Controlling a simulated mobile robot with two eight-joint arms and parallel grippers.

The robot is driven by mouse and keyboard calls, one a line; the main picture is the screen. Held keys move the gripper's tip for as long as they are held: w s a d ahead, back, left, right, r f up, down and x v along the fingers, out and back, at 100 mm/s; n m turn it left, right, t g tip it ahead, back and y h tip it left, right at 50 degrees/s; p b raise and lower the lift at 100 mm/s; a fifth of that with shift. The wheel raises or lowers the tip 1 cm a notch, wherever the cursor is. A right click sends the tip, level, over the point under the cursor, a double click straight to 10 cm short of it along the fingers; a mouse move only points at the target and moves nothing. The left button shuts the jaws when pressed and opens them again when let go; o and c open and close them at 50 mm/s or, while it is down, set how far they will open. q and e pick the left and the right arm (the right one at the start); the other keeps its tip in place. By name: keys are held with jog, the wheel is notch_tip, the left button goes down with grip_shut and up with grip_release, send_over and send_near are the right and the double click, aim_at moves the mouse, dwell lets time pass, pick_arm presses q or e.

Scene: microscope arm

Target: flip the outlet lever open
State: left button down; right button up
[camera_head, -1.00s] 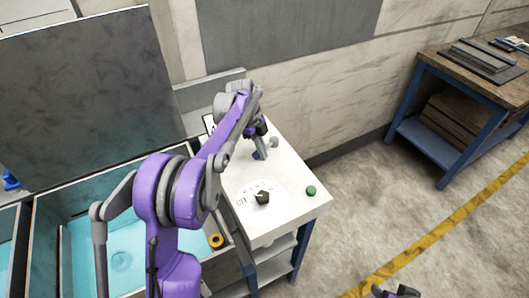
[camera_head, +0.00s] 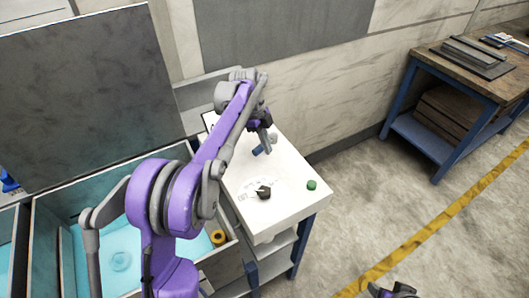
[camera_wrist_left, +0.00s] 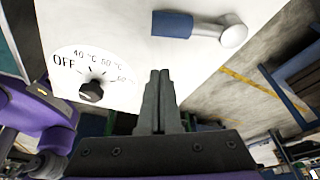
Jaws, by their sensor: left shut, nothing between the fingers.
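The lever has a blue handle (camera_head: 260,149) and a grey round end (camera_head: 273,138) and sits on top of the white cabinet (camera_head: 285,208). In the left wrist view the blue handle (camera_wrist_left: 172,24) lies sideways, with its grey end (camera_wrist_left: 233,32) to the right. My left gripper (camera_head: 267,146) is beside the lever in the head view. In the left wrist view its two fingertips (camera_wrist_left: 160,74) are together, empty, and appear below the handle with a gap in the picture. Contact is not visible. Part of my right gripper (camera_head: 395,291) shows at the bottom edge; its fingers are unclear.
A black dial (camera_head: 263,192) with temperature marks and a green button (camera_head: 311,185) are on the white top. An open water bath (camera_head: 120,282) with a raised lid (camera_head: 90,85) stands left. A workbench (camera_head: 470,75) is at the right, with clear floor between.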

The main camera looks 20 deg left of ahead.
pick_arm(q)
jog(key=v, duration=0.2)
jog(key=w+v, duration=0.1)
jog(key=v, duration=0.2)
jog(key=shift+r, duration=0.25)
pick_arm(e)
jog(key=shift+w+d+r, duration=0.1)
jog(key=shift+w+r, duration=0.2)
jog(key=shift+w, duration=0.2)
